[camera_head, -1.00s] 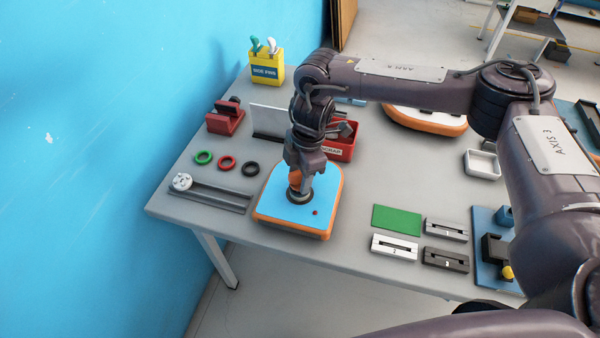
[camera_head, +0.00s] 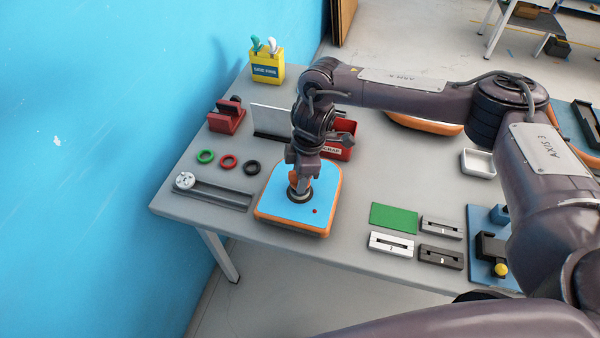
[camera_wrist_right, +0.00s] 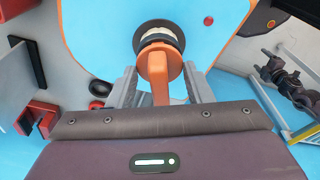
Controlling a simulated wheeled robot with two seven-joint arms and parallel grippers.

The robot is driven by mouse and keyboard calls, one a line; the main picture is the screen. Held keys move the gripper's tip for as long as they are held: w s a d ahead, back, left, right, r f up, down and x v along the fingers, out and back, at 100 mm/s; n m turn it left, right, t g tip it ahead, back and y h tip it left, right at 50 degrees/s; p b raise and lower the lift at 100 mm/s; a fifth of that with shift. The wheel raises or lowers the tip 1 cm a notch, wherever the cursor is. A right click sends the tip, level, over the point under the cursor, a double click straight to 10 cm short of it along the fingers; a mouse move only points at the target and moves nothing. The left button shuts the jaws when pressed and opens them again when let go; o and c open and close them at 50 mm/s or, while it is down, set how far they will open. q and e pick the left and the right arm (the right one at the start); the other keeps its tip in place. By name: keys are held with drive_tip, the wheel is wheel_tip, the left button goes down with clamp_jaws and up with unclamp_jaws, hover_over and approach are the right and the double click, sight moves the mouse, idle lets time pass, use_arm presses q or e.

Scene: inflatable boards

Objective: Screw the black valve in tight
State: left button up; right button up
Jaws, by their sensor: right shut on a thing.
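The black valve (camera_wrist_right: 147,26) sits in the blue top of an orange-edged inflatable board (camera_head: 277,208) near the table's front edge. An orange key-like tool (camera_wrist_right: 160,75) with a round head and flat handle stands on the valve. My right gripper (camera_head: 301,184) points down over the valve and is shut on the tool's handle. In the right wrist view its fingers (camera_wrist_right: 161,88) lie on both sides of the handle. The head of the tool hides part of the valve, so its depth in the board cannot be told. My left gripper is not in view.
Green (camera_head: 206,156), red (camera_head: 228,161) and black (camera_head: 251,167) rings lie left of the board, near a grey rail (camera_head: 215,195). A red bin (camera_head: 339,150) stands behind the board. A green mat (camera_head: 394,218) and slotted blocks lie to the right; table between is clear.

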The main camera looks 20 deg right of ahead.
drive_tip(key=shift+r+m+p, duration=0.15)
drive_tip(key=shift+m+p, duration=0.95)
drive_tip(key=shift+p, duration=0.2)
drive_tip(key=shift+m+t+p, duration=0.3)
drive_tip(key=shift+m+p, duration=0.2)
drive_tip(key=shift+m, duration=0.1)
drive_tip(key=shift+m+p, duration=0.3)
drive_tip(key=shift+p, duration=0.2)
drive_tip(key=shift+m+p, duration=1.2)
drive_tip(key=shift+p, duration=0.2)
